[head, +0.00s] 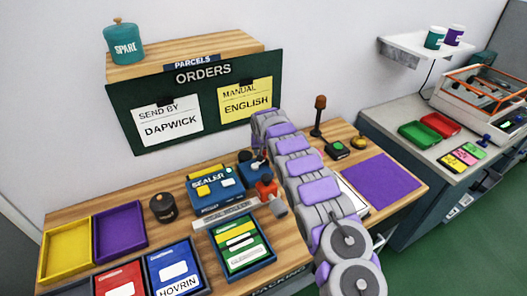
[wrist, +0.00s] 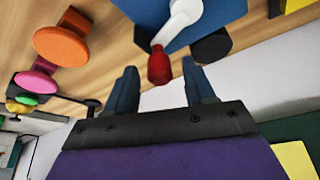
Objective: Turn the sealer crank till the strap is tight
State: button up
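The sealer (head: 208,185) is a blue box with a yellow label on the wooden bench in the head view. A smaller blue unit (head: 250,174) stands at its right, partly behind my arm. In the wrist view, a pale crank arm (wrist: 184,18) with a red knob (wrist: 160,66) extends from a blue body (wrist: 150,14). My gripper (wrist: 160,68) is open, its dark fingers either side of the knob's end in the picture. A gap shows on both sides; I cannot tell whether the knob is deep between the fingers. The strap is not clearly visible.
Yellow (head: 66,250) and purple (head: 119,230) trays lie left. Orange (wrist: 61,45) and pink (wrist: 36,85) round-topped things show at the wrist view's left. A purple mat (head: 382,184) lies right.

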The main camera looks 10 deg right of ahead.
grip_shut()
jog(key=shift+s+a, duration=0.1)
jog(key=shift+s, duration=0.05)
jog(key=shift+s+d+f+m+h, duration=0.1)
jog(key=shift+s+d+m+h, duration=0.1)
jog(key=shift+m, duration=0.35)
jog(key=shift+s+d+m+h, duration=0.1)
jog(key=shift+m+h, duration=0.1)
jog(key=shift+m, duration=0.35)
jog(key=shift+o, duration=0.2)
grip_release()
jog(key=shift+a, duration=0.1)
jog(key=p+v, duration=0.3)
jog(key=v, duration=1.4)
jog(key=shift+r+p, duration=0.25)
jog(key=shift+p, duration=0.05)
